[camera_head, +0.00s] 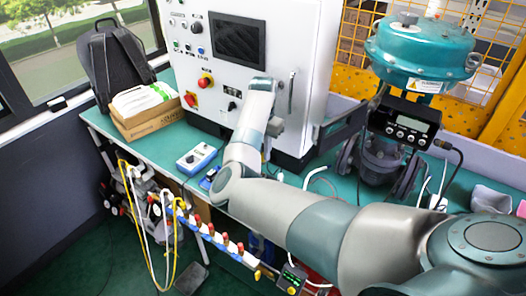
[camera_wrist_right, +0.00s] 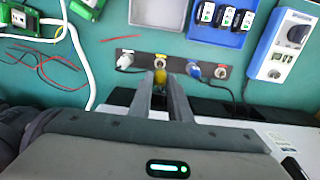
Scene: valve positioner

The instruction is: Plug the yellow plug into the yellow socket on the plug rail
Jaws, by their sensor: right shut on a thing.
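In the right wrist view, my right gripper (camera_wrist_right: 160,93) is shut on the yellow plug (camera_wrist_right: 160,77), which shows only partly between the fingertips. The plug rail (camera_wrist_right: 142,60) is a dark strip just beyond the fingertips. The yellow socket (camera_wrist_right: 160,61) is on it, in line with the plug; I cannot tell whether they touch. In the head view my right arm reaches across to the white cabinet, and the right gripper (camera_head: 269,149) is small and partly hidden behind the arm. The rail and plug are hidden there. My left gripper is out of view.
A white plug (camera_wrist_right: 124,62) and a blue plug (camera_wrist_right: 193,70) sit on the rail either side of the yellow socket, with a red-marked socket (camera_wrist_right: 222,71) at the right end. The white cabinet (camera_head: 318,70) stands close by.

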